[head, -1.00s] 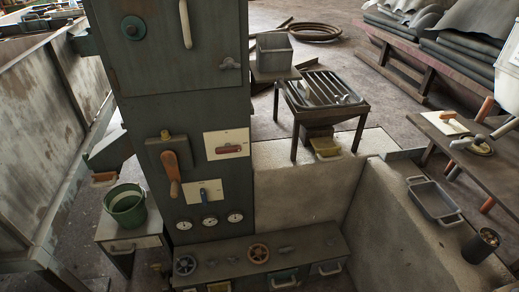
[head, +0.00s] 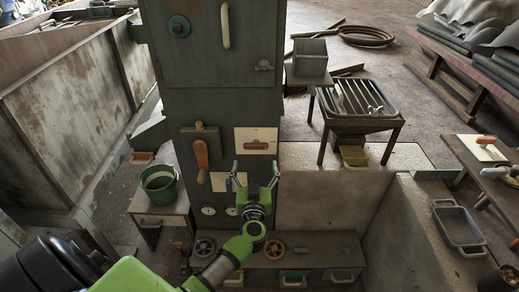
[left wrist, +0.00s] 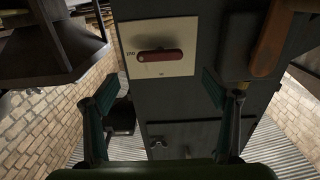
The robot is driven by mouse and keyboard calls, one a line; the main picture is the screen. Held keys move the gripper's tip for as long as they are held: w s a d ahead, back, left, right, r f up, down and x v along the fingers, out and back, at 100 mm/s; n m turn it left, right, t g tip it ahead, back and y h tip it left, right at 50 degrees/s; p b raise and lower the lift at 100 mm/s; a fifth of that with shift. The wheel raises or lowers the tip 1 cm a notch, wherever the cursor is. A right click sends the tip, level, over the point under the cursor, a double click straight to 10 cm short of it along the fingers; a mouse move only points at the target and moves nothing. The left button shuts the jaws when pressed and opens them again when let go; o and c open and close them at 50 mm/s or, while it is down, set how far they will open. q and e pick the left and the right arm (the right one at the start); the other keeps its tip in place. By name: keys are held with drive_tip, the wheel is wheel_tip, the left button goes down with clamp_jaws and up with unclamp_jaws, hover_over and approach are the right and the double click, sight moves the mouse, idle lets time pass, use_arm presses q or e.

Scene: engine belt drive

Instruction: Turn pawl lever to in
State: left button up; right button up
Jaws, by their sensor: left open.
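A red lever (head: 257,146) lies level across a white plate (head: 268,133) on the dark cabinet; I take it as the pawl lever. In the left wrist view the red lever (left wrist: 160,56) also lies level, with small dark marks on its plate (left wrist: 180,31) that I cannot read surely. My left gripper (head: 256,172) is open and empty in front of the cabinet, just below the red lever in the head view. Its spread fingers also show in the left wrist view (left wrist: 160,90), apart from the lever. The arm partly hides a blue lever's plate below. My right gripper is out of view.
An orange-brown handle (head: 202,160) sticks out left of the red lever and shows close by in the left wrist view (left wrist: 269,40). Gauges (head: 208,211) and handwheels (head: 274,249) sit lower. A green bucket (head: 159,183) stands left, a metal rack (head: 357,99) right.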

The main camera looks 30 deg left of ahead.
sight(256, 148)
use_arm(q)
drive_tip(key=b+x, duration=0.1)
drive_tip(key=x, duration=0.7)
drive_tip(key=shift+w+f, duration=0.1)
drive_tip(key=shift+w+a+b, duration=0.3)
drive_tip(key=shift+w+a, duration=0.05)
drive_tip(key=shift+w, duration=0.25)
drive_tip(key=c, duration=1.1)
